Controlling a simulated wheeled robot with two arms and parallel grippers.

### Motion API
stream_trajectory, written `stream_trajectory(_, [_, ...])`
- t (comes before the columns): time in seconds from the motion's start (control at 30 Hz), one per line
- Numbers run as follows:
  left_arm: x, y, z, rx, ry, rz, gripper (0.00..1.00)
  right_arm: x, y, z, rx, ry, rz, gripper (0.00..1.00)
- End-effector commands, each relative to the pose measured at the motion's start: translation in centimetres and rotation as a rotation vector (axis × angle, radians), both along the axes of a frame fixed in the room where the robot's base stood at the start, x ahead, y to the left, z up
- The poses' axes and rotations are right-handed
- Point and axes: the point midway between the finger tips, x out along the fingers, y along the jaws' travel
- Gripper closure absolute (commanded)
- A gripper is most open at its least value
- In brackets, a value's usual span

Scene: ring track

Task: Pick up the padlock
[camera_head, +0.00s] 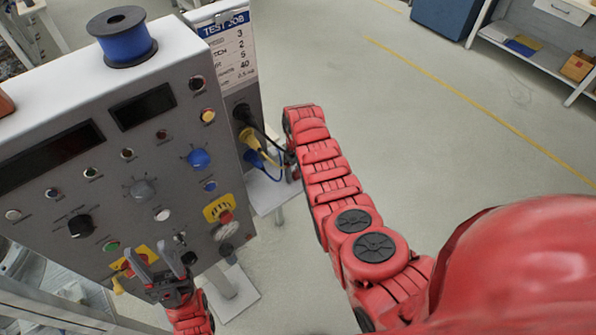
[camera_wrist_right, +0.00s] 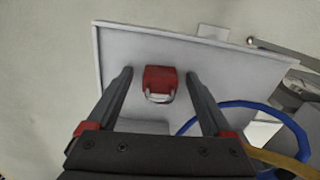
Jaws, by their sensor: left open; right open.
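The padlock (camera_wrist_right: 160,78) has a red body and a silver shackle and shows in the right wrist view against a pale grey panel (camera_wrist_right: 115,50). My right gripper (camera_wrist_right: 160,74) is open, with one finger on each side of the padlock in the picture. Gaps show between the padlock and both fingers. How far beyond the fingertips it lies is unclear. In the head view my right arm hides most of its gripper, and I cannot make out the padlock there. My left gripper (camera_head: 153,254) is open and empty in front of the control cabinet's lower part.
The grey control cabinet (camera_head: 60,200) with knobs and buttons fills the left. A blue wire spool (camera_head: 124,40) stands on top. Yellow and blue cables (camera_head: 258,150) hang beside my right gripper, and a blue cable (camera_wrist_right: 245,103) loops near its right finger. Open floor lies to the right.

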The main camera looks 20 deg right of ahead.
Motion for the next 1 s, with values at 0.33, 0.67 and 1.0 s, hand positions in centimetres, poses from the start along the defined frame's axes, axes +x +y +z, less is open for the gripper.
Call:
stream_trajectory(0.33, [0.01,0.00,-0.01,0.000,0.000,0.000,0.50,0.06,0.01,0.00,0.000,-0.002,0.000,0.37])
stream_trajectory(0.67, [0.00,0.00,0.00,0.000,0.000,0.000,0.50,0.08,0.01,0.02,0.000,-0.002,0.000,0.96])
stream_trajectory(1.0, [0.00,0.00,-0.05,0.000,0.000,0.000,0.50,0.11,0.00,0.06,-0.001,-0.004,0.000,1.00])
